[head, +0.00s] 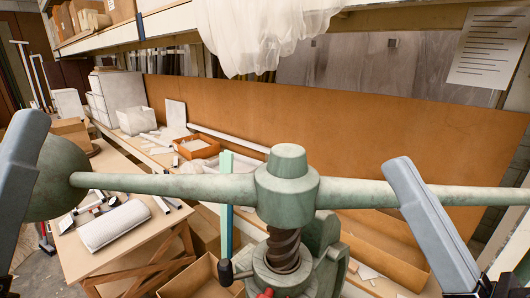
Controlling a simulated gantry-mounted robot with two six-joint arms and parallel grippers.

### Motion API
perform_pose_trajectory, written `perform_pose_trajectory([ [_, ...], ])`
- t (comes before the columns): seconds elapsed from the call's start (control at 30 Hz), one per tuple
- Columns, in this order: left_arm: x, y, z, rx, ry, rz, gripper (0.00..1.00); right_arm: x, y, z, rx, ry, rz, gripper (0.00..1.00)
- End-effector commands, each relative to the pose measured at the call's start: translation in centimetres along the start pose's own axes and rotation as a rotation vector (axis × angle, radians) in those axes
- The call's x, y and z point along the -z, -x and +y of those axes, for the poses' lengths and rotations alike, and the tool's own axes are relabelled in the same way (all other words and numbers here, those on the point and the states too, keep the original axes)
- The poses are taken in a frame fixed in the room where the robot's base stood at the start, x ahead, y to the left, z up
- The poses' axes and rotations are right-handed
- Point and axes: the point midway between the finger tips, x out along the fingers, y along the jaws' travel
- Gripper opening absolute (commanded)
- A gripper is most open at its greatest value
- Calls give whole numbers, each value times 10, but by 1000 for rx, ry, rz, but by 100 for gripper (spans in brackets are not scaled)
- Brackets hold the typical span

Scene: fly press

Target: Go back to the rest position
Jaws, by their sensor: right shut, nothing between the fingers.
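The green fly press stands in the middle of the head view. Its thick hub (287,175) sits on a dark threaded screw (284,248), and its long bar (160,185) runs left and right. A round green weight (55,178) is on the bar's left end. My right gripper (490,287) shows only in part, dark, at the lower right edge; it is shut and empty, clear of the press. A grey-blue link of my left arm is at the left edge, in front of the weight; my left gripper is out of the picture.
A wooden table (115,262) at the left holds a white roll (114,226) and small tools. An orange tray (198,147) and white boxes (118,90) stand on a bench behind. An open cardboard box (200,278) is beside the press. A brown panel (400,130) closes the back.

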Motion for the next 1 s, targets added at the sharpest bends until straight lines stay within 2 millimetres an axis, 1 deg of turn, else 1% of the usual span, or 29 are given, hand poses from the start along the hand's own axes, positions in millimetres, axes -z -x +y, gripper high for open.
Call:
perform_pose_trajectory([
  [0.03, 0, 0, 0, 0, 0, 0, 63, 31, -6, -4, -28, 99, 75, 0],
  [0.07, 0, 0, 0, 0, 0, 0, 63, 48, -7, -2, -64, 169, 116, 0],
  [0.1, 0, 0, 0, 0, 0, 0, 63, 64, -4, 8, -129, 263, 152, 0],
  [0.17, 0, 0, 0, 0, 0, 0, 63, 72, 4, 29, -242, 401, 162, 0],
  [0.2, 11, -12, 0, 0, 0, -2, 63, 86, -6, 31, -269, 467, 153, 0],
  [0.23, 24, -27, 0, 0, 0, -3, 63, 100, -20, 27, -263, 457, 153, 0],
  [0.3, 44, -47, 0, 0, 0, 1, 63, 120, -37, 24, -262, 453, 152, 0],
  [0.37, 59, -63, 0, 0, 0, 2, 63, 136, -51, 21, -261, 452, 151, 0],
  [0.5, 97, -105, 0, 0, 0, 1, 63, 178, -88, 13, -261, 450, 150, 0],
  [0.6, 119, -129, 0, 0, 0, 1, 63, 203, -109, 8, -261, 449, 150, 0],
  [0.7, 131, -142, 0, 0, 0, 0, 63, 215, -120, 6, -261, 449, 149, 0],
  [0.77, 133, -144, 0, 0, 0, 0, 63, 218, -122, 6, -261, 449, 149, 0],
  [0.9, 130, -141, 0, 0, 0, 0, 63, 215, -120, 6, -261, 448, 149, 0],
  [1.0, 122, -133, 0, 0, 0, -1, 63, 206, -112, 8, -261, 448, 149, 0],
])
